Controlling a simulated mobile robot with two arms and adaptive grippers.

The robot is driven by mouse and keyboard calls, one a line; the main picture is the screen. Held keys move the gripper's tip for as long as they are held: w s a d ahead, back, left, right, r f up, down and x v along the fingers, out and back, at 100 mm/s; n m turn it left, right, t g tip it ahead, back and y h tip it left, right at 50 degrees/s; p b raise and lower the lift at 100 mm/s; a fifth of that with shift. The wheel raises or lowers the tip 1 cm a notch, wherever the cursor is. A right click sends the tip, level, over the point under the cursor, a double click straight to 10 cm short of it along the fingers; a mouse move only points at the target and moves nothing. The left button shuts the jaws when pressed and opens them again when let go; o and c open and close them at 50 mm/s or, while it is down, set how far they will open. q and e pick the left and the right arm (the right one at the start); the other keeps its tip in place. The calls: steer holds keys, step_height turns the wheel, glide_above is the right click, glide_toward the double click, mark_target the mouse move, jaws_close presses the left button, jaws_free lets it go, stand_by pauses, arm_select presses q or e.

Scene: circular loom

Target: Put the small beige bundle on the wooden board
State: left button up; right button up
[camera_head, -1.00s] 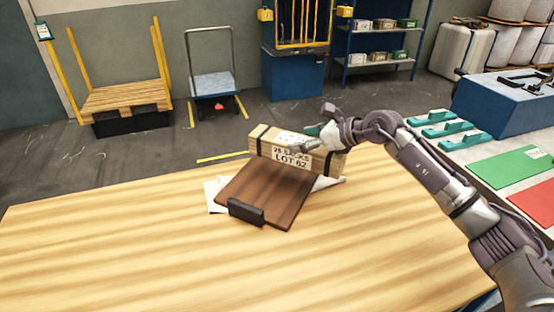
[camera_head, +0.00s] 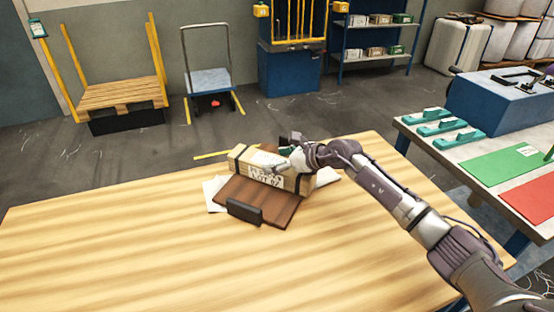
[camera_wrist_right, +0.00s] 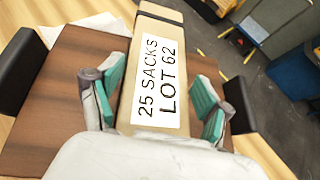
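The beige bundle (camera_head: 240,160) has black straps and a white label; in the right wrist view the bundle (camera_wrist_right: 150,62) reads "25 SACKS LOT 62". The board (camera_wrist_right: 72,75) shows on both sides of the bundle. My left gripper is not in view.
White sheets (camera_head: 212,195) lie under and beside the board. The light wood table (camera_head: 120,240) is clear around it.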

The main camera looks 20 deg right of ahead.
steer(key=o, duration=0.3)
step_height(320, 180, up, 5)
steer(key=b, duration=0.2)
glide_above(311, 177)
steer(key=shift+w+a, duration=0.4)
steer(key=shift+w, duration=0.05)
steer(key=shift+s+d+r, duration=0.35)
steer(key=shift+s, duration=0.15)
